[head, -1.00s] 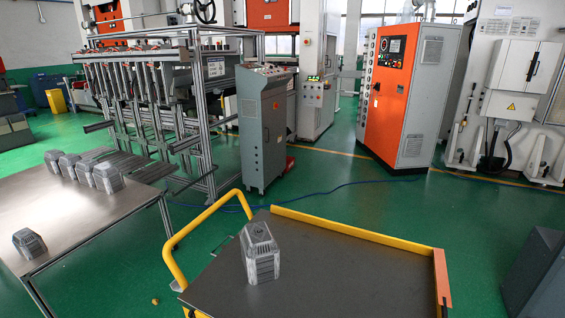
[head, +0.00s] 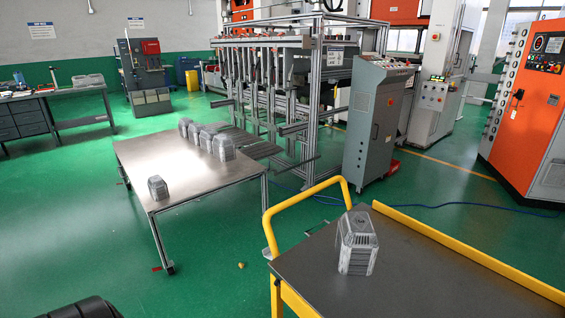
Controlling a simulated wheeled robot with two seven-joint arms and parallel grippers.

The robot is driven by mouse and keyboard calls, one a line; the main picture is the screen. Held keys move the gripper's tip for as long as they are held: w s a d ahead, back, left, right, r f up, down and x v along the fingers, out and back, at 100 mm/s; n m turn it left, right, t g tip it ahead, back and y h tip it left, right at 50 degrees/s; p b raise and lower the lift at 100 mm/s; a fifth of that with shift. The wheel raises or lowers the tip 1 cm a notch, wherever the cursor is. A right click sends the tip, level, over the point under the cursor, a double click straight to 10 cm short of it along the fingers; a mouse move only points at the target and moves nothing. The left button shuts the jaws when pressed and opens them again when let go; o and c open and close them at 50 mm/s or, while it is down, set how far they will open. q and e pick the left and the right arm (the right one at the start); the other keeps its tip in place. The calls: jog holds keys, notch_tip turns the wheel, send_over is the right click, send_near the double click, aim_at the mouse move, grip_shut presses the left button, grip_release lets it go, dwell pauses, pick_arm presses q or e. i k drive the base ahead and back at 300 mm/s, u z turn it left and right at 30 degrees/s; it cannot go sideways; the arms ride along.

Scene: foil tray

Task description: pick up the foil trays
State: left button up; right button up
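A row of several grey, ribbed foil tray stacks (head: 222,147) stands at the back right of the steel table (head: 165,172). One more stack (head: 157,188) stands apart near the table's front left. Another grey stack (head: 357,250) stands upright on the dark top of the yellow-railed cart (head: 430,272) at the lower right. Whether each is one piece or several nested trays is too small to tell. Neither of my grippers is in view.
The yellow cart handle (head: 302,207) rises at the cart's left side. A metal frame machine (head: 325,100) and grey control cabinet (head: 374,125) stand behind. A workbench (head: 55,110) is at the far left.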

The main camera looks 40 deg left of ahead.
aim_at(158, 187)
jog(key=u, duration=2.85)
jog(key=i, duration=1.2)
jog(key=u, duration=0.65)
jog(key=i, duration=1.95)
jog(key=z, duration=1.1)
jog(key=i, duration=1.15)
jog(key=z, duration=1)
